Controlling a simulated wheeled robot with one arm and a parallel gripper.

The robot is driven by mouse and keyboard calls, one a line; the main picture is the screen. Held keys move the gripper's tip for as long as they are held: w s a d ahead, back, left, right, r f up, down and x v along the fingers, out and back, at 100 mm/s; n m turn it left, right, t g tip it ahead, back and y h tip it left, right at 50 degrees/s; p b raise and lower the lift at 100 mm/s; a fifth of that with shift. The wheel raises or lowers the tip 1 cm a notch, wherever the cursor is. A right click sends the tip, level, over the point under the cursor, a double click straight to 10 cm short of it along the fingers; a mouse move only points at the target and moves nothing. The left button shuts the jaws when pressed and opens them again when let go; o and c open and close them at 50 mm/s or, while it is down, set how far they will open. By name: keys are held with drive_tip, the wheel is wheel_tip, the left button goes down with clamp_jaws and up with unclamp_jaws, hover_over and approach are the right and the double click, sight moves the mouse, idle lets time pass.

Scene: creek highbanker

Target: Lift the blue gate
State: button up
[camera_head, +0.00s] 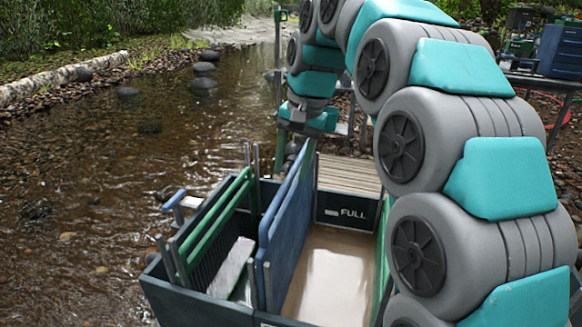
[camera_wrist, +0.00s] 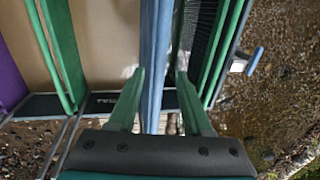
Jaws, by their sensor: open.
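The blue gate (camera_head: 284,236) is a tall upright panel standing in the dark sluice box (camera_head: 200,303), between a slatted compartment on its left and a compartment of tan water on its right. In the wrist view the blue gate (camera_wrist: 155,40) shows nearly edge-on as a narrow strip. My gripper (camera_wrist: 160,72) is open, with one green finger on each side of the gate and a visible gap to it on both sides. In the head view the end of my arm is above the far end of the gate, and the fingers are hard to make out.
Green gates (camera_head: 212,222) stand in the slatted compartment, with a pale slab (camera_head: 232,267) beside them. A dark plate reading FULL (camera_head: 346,211) closes the water compartment's far end. The creek (camera_head: 90,200) lies left; a blue case (camera_head: 560,52) sits at the back right.

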wheel_tip(320, 180, up, 7)
drive_tip(key=d+p, duration=0.1)
drive_tip(key=shift+s+d+p, duration=0.15)
drive_tip(key=shift+s+p, duration=0.1)
drive_tip(key=shift+p, duration=0.15)
drive_tip(key=shift+r, duration=0.1)
drive_tip(key=s+d+f+n+g, duration=0.1)
drive_tip(key=s+d+f, duration=0.2)
drive_tip(key=s+f, duration=0.5)
drive_tip(key=s+d+f+n+h, duration=0.1)
drive_tip(key=s+d+f, duration=0.2)
drive_tip(key=s+f, duration=0.5)
drive_tip(key=s+d+f+n+g+h, duration=0.1)
drive_tip(key=s+f, duration=0.7)
drive_tip(key=s, duration=0.8)
drive_tip(key=d+n, duration=0.1)
drive_tip(key=d, duration=0.1)
drive_tip(key=shift+s+d+f+g, duration=0.3)
drive_tip(key=shift+s+d+f, duration=0.05)
drive_tip(key=shift+s+d, duration=0.05)
